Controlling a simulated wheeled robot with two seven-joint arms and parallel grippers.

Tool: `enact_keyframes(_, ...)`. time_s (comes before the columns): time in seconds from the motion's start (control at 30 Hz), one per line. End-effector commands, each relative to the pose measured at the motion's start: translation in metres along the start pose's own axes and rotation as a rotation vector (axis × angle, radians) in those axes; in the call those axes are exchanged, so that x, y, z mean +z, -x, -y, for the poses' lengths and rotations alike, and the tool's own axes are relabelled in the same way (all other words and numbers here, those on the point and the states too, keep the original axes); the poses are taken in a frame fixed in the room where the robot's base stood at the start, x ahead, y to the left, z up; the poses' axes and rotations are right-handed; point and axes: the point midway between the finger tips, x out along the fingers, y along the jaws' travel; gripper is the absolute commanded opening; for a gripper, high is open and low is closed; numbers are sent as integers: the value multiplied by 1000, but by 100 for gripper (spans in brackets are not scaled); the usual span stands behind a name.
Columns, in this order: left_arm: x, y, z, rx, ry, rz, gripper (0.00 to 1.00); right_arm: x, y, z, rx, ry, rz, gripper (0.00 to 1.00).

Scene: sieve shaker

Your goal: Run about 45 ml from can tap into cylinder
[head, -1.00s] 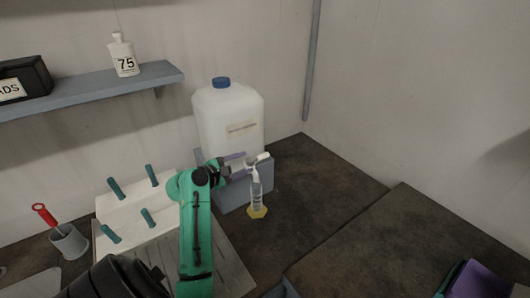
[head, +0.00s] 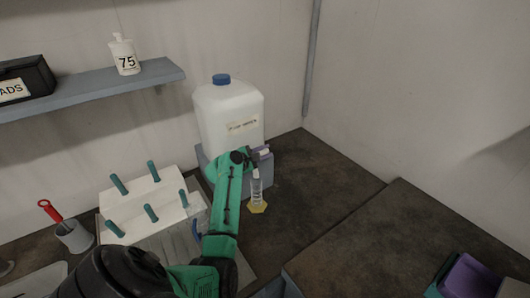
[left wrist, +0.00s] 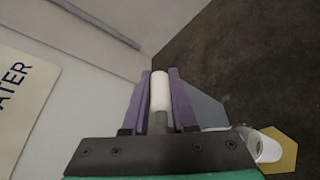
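A white can (head: 229,118) with a blue cap stands on a grey-blue stand (head: 208,167) by the back wall. Its white tap handle shows in the left wrist view (left wrist: 160,92). My left gripper (head: 264,152) is at the tap; its purple fingers (left wrist: 160,100) lie close on both sides of the handle and look shut on it. The clear cylinder (head: 257,188) stands upright on its yellow base (head: 258,208) below the tap. Its open mouth shows in the left wrist view (left wrist: 266,146). I cannot make out its liquid level. Purple and green parts (head: 470,276), probably my right gripper, are cut off at lower right.
A white rack (head: 145,203) with teal pegs stands left of my left arm. A grey cup (head: 72,237) with a red-handled tool is further left. A shelf (head: 95,92) above holds a bottle (head: 123,54) and a black box (head: 25,78). The dark bench right of the cylinder is clear.

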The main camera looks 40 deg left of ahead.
Motion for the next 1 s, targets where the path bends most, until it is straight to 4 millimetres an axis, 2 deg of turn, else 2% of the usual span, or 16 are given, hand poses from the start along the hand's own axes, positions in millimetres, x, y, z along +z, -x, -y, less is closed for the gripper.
enact_keyframes(1.0,0,0,1,-3,0,-1,0,2,0,-5,7,4,4,50)
